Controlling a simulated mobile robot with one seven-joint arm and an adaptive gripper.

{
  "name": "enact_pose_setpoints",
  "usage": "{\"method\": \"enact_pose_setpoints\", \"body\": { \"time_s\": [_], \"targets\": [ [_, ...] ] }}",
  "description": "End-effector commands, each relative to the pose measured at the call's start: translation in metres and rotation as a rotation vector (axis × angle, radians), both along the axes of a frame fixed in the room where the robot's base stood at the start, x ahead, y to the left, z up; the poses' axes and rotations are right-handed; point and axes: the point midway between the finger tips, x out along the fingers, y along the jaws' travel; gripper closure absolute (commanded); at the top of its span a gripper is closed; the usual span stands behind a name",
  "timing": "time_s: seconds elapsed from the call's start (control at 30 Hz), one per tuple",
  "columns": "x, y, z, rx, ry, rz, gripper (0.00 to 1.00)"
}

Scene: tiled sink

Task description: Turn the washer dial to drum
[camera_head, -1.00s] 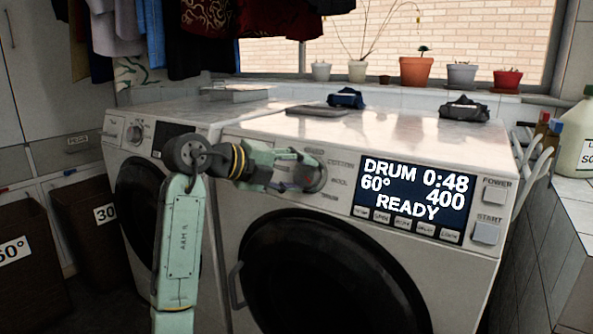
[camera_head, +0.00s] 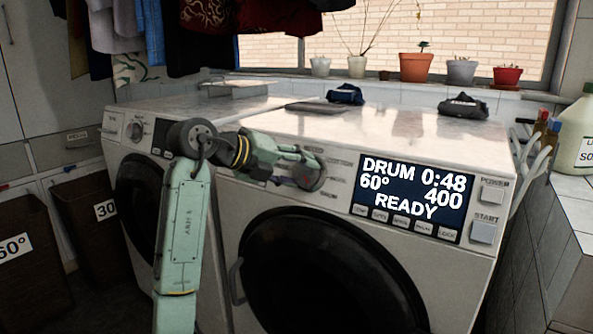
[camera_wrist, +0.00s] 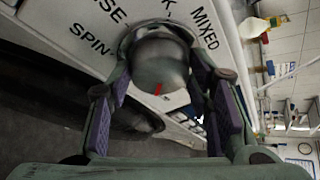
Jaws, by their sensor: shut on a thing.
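The washer dial (camera_head: 311,177) is a round grey metal knob on the front panel of the right-hand washer (camera_head: 300,230). My gripper (camera_head: 299,172) reaches it from the left and is shut on it. In the wrist view my two fingers stand on either side of the dial (camera_wrist: 160,62), which carries a red mark. Labels SPIN and MIXED and part of another word show around it. The washer display (camera_head: 413,199) reads DRUM, 0:48, 60°, 400 and READY.
POWER (camera_head: 493,190) and START (camera_head: 483,232) buttons sit right of the display, with several small buttons below it. A second washer (camera_head: 140,165) stands behind my arm at left. Dark cloth bundles lie on the washer top (camera_head: 400,133). Laundry baskets (camera_head: 25,250) stand at far left.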

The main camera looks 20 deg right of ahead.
Motion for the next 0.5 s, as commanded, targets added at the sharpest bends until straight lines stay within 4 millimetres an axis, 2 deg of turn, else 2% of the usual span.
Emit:
{"method": "enact_pose_setpoints", "body": {
  "time_s": [0.07,0.1,0.4,0.5],
  "targets": [
    [-0.0001,-0.0007,0.0000,0.001,-0.003,-0.001,0.82],
    [-0.0001,-0.0007,0.0000,0.001,-0.003,-0.001,0.53],
    [0.0000,-0.0003,-0.0001,0.000,-0.001,0.000,0.34],
    [-0.0001,-0.0002,0.0000,0.000,0.000,0.000,0.34]
  ]
}}
